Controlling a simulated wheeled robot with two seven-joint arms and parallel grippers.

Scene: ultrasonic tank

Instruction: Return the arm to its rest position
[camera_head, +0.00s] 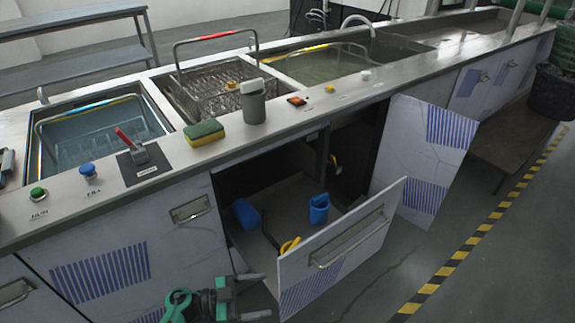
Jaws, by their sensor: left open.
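My left gripper (254,297), green and black, is at the bottom edge of the head view, in front of the cabinet and just left of the pulled-out drawer's front (345,245). Its two dark fingers point right and stand apart, with nothing seen between them. Most of my left arm is below the picture. My right gripper is not in the picture.
The open drawer holds a blue cup (319,208), a blue cylinder (246,214) and a yellow-handled tool (290,245). A cabinet door (400,170) stands open on the right. The counter bears a sponge (204,132) and a grey container (253,104). Floor at lower right is clear.

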